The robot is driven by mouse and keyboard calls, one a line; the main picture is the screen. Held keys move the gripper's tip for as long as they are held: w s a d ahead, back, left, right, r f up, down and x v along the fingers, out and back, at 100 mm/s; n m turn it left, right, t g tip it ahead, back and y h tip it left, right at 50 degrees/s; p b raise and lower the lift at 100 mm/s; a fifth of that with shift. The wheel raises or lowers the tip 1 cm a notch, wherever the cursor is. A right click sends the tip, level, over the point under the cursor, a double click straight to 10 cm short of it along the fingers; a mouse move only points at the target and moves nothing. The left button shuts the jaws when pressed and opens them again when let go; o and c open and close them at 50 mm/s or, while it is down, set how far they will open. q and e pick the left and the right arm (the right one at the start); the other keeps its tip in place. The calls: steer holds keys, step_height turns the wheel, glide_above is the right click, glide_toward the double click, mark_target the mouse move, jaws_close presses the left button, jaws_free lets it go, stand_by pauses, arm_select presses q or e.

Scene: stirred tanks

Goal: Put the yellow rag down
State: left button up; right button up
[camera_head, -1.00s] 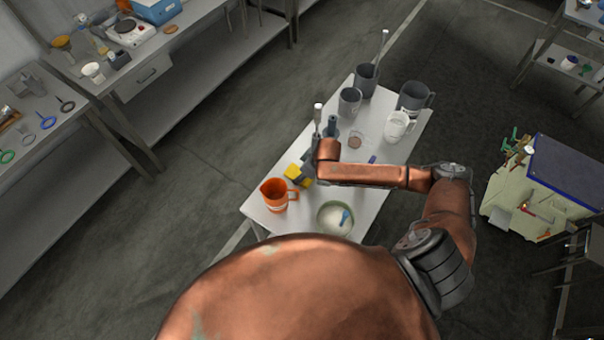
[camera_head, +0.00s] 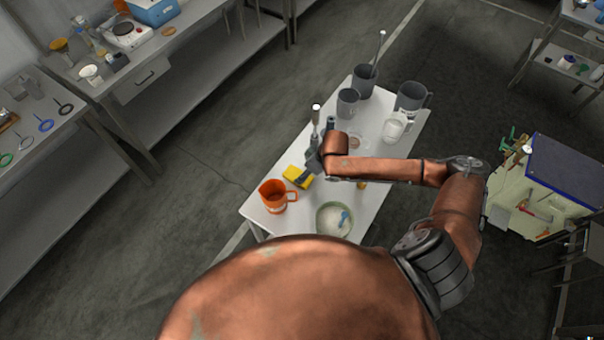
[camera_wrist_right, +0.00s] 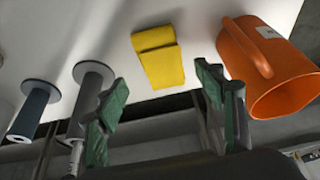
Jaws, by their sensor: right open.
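The yellow rag (camera_head: 297,176) lies folded on the white table (camera_head: 384,187), beside the orange jug (camera_head: 274,196). In the right wrist view the rag (camera_wrist_right: 159,56) lies flat on the table top, beyond and between my fingertips, with a visible gap to them. My right gripper (camera_wrist_right: 160,100) is open and empty, its two green-padded fingers spread apart. In the head view my right gripper (camera_head: 310,172) is beside the rag, partly hidden by the wrist. My left gripper is not in view.
The orange jug (camera_wrist_right: 265,68) stands close to the right finger. Two dark upright posts with round bases, one a blue-grey post (camera_wrist_right: 35,110), stand on the left. A bowl (camera_head: 334,219) is at the near edge. Several grey jugs and a white jug (camera_head: 395,127) stand at the far end.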

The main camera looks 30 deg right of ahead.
steer(key=v, duration=0.5)
steer(key=shift+s+d+r, duration=0.1)
steer(key=shift+s+r, duration=0.05)
steer(key=shift+r, duration=0.2)
